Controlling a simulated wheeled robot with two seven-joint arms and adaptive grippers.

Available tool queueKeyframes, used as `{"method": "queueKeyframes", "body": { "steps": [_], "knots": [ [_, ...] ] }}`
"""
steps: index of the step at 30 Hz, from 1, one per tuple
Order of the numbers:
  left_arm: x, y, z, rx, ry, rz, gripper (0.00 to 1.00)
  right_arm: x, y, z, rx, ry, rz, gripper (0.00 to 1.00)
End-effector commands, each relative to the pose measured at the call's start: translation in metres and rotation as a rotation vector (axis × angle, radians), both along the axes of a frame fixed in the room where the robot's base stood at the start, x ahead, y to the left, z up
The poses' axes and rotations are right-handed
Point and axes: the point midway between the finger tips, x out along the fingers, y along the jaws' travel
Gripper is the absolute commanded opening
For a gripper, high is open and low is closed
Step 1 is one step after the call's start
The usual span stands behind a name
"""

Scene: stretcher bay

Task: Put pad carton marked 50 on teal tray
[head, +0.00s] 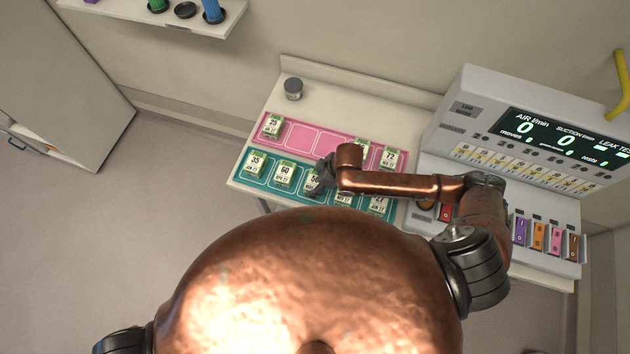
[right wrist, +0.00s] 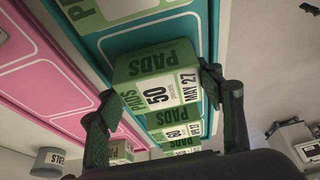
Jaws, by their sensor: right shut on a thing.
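The green and white pad carton marked 50 (head: 312,183) is at the teal tray (head: 262,184), right of the carton marked 60 (head: 284,175). My right gripper (head: 323,176) is shut on it. In the right wrist view, the carton marked 50 (right wrist: 158,92) sits between the two dark fingers (right wrist: 160,108), its label reading MAY 27. The teal tray (right wrist: 124,42) lies behind it there. I cannot tell whether the carton touches the tray. My left gripper is not in view.
A carton marked 35 (head: 255,164) and one partly hidden by my arm (head: 379,203) are also on the teal tray. The pink tray (head: 300,137) behind holds cartons marked 25 (head: 272,126) and 72 (head: 388,158). A grey jar (head: 293,88) and a control panel (head: 530,150) stand nearby.

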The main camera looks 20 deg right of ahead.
Motion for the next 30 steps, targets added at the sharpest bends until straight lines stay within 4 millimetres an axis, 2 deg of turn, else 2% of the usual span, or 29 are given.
{"method": "queueKeyframes", "body": {
  "steps": [2,3,9,20,23,30],
  "knots": [
    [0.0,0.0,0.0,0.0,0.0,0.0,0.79,0.0,0.0,-0.002,0.0,0.0,0.0,0.31],
    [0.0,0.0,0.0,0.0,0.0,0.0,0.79,0.0,0.0,-0.002,-0.001,0.001,0.0,0.64],
    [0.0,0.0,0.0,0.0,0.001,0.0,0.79,0.0,0.0,-0.002,-0.001,0.001,0.0,0.78],
    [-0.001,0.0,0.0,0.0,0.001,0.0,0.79,0.0,-0.001,0.002,-0.001,-0.001,0.0,0.79],
    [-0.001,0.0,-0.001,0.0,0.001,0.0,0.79,-0.002,-0.005,0.013,-0.002,-0.003,0.0,0.79],
    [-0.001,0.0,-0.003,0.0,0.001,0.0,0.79,-0.013,-0.02,0.058,-0.001,-0.003,0.001,0.79]
  ]
}}
